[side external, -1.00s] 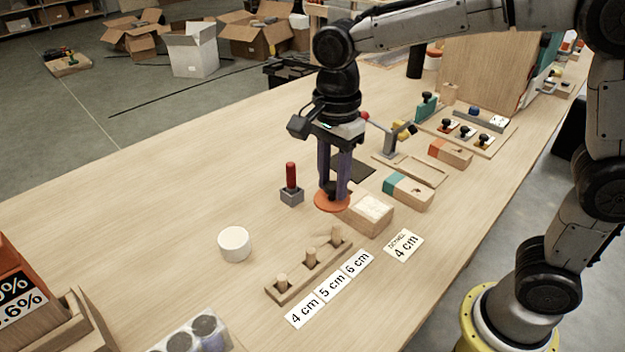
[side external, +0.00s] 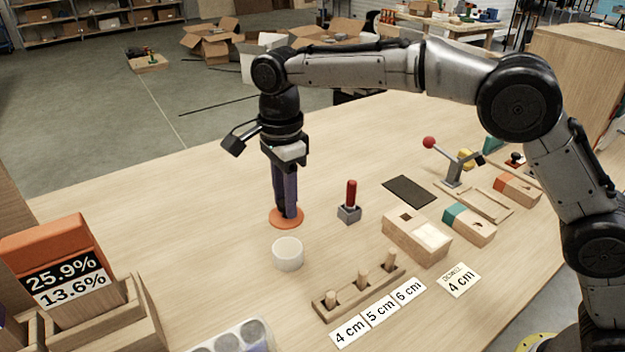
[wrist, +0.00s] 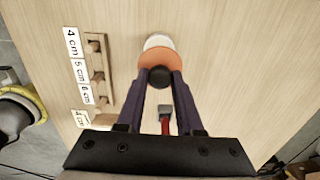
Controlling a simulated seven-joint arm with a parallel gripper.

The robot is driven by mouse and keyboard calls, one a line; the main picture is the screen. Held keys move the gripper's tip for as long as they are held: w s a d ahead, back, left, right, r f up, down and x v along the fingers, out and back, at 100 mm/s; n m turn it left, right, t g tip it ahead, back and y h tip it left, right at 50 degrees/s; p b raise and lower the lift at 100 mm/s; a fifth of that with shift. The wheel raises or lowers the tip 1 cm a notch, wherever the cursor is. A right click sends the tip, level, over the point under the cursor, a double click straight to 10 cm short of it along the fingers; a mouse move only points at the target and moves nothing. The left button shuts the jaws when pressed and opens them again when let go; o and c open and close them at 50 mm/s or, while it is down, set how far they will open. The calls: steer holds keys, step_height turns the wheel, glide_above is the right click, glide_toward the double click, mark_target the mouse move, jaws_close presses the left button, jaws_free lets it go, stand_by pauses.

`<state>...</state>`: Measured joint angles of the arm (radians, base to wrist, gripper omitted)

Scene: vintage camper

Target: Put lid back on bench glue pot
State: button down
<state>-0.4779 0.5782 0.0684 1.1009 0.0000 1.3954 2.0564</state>
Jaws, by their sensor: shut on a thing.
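An orange round lid (side external: 286,217) with a dark knob (wrist: 160,77) is held in my gripper (side external: 286,211). My gripper is shut on the knob, with a finger on each side of it. The white round glue pot (side external: 288,254) stands on the bench, just in front of the lid in the side view. In the wrist view the lid (wrist: 158,60) partly overlaps the pot (wrist: 158,41), which shows beyond its far edge. The lid looks above the bench; its exact height is hard to tell.
A red-handled tool in a grey block (side external: 349,212) stands right of the lid. A wooden peg rack (side external: 360,290) with size cards (side external: 380,311) lies in front. A wooden box (side external: 417,238) is further right. The bench left of the pot is clear.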

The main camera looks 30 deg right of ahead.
mark_target(285, 219)
steer(key=shift+s+a+f, duration=0.1)
steer(key=shift+a+f, duration=0.05)
steer(key=shift+f, duration=3.25)
steer(key=shift+f, duration=0.15)
jaws_free()
steer(key=shift+r, duration=3.5)
